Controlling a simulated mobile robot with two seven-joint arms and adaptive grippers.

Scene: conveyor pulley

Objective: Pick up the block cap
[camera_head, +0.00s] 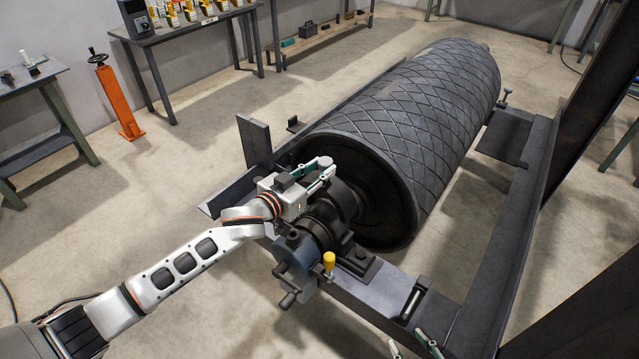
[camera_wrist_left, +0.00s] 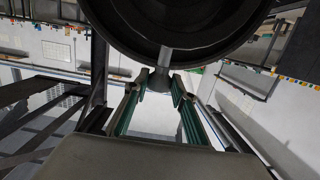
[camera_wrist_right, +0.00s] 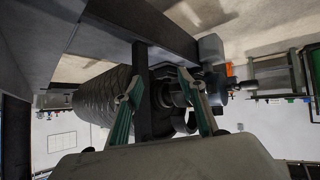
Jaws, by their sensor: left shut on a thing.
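My left gripper (camera_head: 323,174) is above the dark bearing block (camera_head: 345,240) by the near end of the pulley. It is shut on a small light-grey piece with a rounded top (camera_head: 322,162), which I take for the block cap. In the left wrist view this piece (camera_wrist_left: 162,80) sits between the two green-padded fingers, with a thin stem beyond it. Whether it touches the bearing below is hidden by the gripper. My right gripper (camera_head: 412,346) is only partly in view at the bottom edge. In the right wrist view (camera_wrist_right: 160,92) its fingers are apart and empty.
The large ribbed pulley (camera_head: 410,125) lies in a dark steel frame (camera_head: 495,245). An upright plate (camera_head: 255,142) rises behind my left gripper. An orange stand (camera_head: 120,100) and workbenches stand farther back.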

